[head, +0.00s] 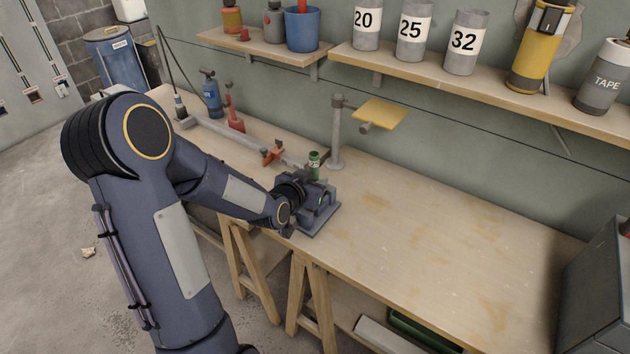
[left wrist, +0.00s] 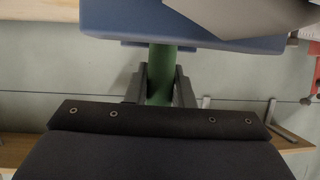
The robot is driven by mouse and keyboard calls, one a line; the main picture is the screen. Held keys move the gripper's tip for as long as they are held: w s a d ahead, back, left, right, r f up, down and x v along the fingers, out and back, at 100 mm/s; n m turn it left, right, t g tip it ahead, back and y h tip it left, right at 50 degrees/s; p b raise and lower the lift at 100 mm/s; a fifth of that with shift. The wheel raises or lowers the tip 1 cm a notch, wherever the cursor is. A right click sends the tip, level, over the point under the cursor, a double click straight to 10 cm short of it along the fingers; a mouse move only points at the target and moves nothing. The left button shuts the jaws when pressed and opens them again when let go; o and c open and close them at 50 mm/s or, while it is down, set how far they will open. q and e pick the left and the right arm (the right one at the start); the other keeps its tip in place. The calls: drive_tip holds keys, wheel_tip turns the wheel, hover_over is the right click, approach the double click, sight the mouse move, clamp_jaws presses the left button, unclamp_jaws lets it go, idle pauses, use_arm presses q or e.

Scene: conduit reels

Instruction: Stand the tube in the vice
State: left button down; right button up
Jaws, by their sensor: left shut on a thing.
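The green tube (head: 314,165) stands roughly upright at the blue-grey vice (head: 320,211) near the front edge of the bench. My left gripper (head: 311,186) is beside the vice, its fingers mostly hidden by my wrist. In the left wrist view the two dark fingers (left wrist: 160,86) are shut on the green tube (left wrist: 162,60). There the tube runs up to the blue body of the vice (left wrist: 108,20). I cannot tell whether its end is between the vice jaws. My right gripper is not in view.
The wooden bench (head: 440,235) is clear to the right of the vice. A grey post with a yellow plate (head: 379,113) stands behind it. An orange clamp (head: 272,155), a red tool (head: 234,120) and a blue bottle (head: 212,95) are further left. Shelves with labelled cans (head: 411,35) hang above.

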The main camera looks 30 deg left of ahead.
use_arm(q)
drive_tip(key=c, duration=1.3)
unclamp_jaws()
drive_tip(key=shift+o, duration=0.2)
drive_tip(key=shift+s+r+p, duration=0.15)
drive_tip(key=shift+r+p, duration=0.15)
drive_tip(key=shift+p, duration=0.1)
drive_tip(key=v, duration=1)
drive_tip(key=shift+s+r, duration=0.25)
drive_tip(key=shift+s, duration=0.1)
drive_tip(key=shift+s+d+r, duration=0.1)
drive_tip(key=shift+s+r, duration=0.05)
drive_tip(key=shift+s, duration=0.4)
drive_tip(key=s+d+r+g+h, duration=0.1)
drive_tip(key=s+d+g, duration=0.3)
drive_tip(key=s, duration=0.5)
drive_tip(key=s+d+r+n+g+h, duration=0.1)
drive_tip(key=s+d+g+h, duration=0.2)
drive_tip(key=s+d, duration=0.4)
drive_tip(key=shift+s+g, duration=0.5)
drive_tip(key=shift+s, duration=0.5)
drive_tip(key=shift+d+r, duration=0.15)
